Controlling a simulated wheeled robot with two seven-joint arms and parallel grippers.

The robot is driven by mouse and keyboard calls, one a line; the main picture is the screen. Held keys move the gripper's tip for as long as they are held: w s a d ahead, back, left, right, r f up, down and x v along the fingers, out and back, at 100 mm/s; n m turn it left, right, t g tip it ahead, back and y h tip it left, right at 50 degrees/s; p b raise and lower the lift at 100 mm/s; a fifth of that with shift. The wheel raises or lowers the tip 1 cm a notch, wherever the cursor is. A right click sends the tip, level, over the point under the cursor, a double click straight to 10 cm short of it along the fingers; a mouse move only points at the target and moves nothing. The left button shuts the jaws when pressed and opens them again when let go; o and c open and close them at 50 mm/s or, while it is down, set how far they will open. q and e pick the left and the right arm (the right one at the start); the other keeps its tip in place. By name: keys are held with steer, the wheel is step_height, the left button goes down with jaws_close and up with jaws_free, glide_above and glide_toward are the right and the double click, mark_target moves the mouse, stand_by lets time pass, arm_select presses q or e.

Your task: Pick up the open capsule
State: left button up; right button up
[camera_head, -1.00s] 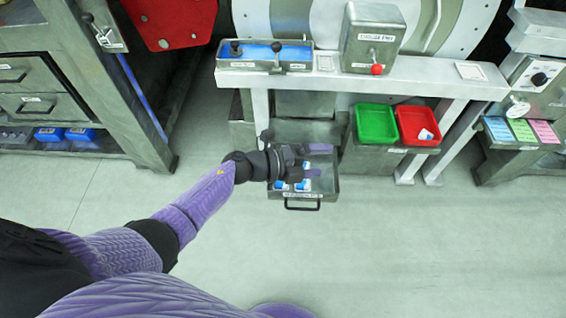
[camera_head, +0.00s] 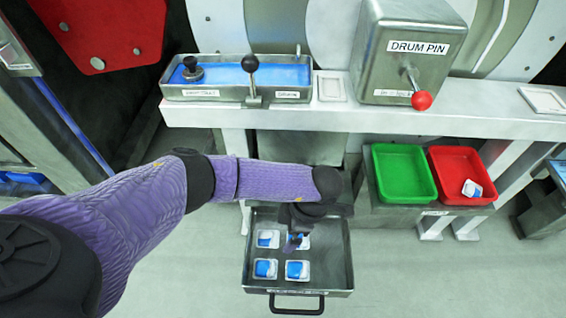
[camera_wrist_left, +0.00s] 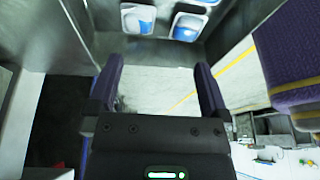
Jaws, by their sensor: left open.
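Several white-and-blue capsules lie in an open metal drawer (camera_head: 340,282): one at back left (camera_head: 267,238), one at front left (camera_head: 265,269), one at front right (camera_head: 297,270). Another at back right (camera_head: 304,241) is partly hidden by my left gripper (camera_head: 293,243). I cannot tell which capsule is open. In the left wrist view, capsules show at the top edge, one at left (camera_wrist_left: 138,18) and one at right (camera_wrist_left: 188,27), beyond the fingertips. My left gripper points down over the drawer, open, with nothing between its fingers (camera_wrist_left: 157,80). My right gripper is out of view.
A green bin (camera_head: 404,172) and a red bin (camera_head: 450,160) stand right of the drawer; the red one holds a white-and-blue capsule (camera_head: 472,189). The floor in front is clear.

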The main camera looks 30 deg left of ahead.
mark_target(270, 238)
arm_select(q)
steer(key=shift+y, duration=0.6)
steer(key=b+x, duration=0.2)
steer(key=x, duration=0.1)
steer(key=w+b+x, duration=0.1)
steer(key=b+x, duration=0.1)
steer(key=x, duration=0.1)
steer(key=w+a+b+x, duration=0.1)
steer(key=b+x, duration=0.1)
steer(key=x, duration=0.2)
steer(key=shift+w+f+b, duration=0.1)
steer(key=shift+b, duration=0.2)
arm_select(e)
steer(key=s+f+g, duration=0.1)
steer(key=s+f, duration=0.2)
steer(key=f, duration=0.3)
arm_select(q)
steer(key=shift+a+f, duration=0.2)
steer(key=shift+a, duration=0.05)
steer(key=shift+r, duration=0.1)
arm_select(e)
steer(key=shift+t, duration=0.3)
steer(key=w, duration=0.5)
arm_select(q)
steer(key=c, duration=0.7)
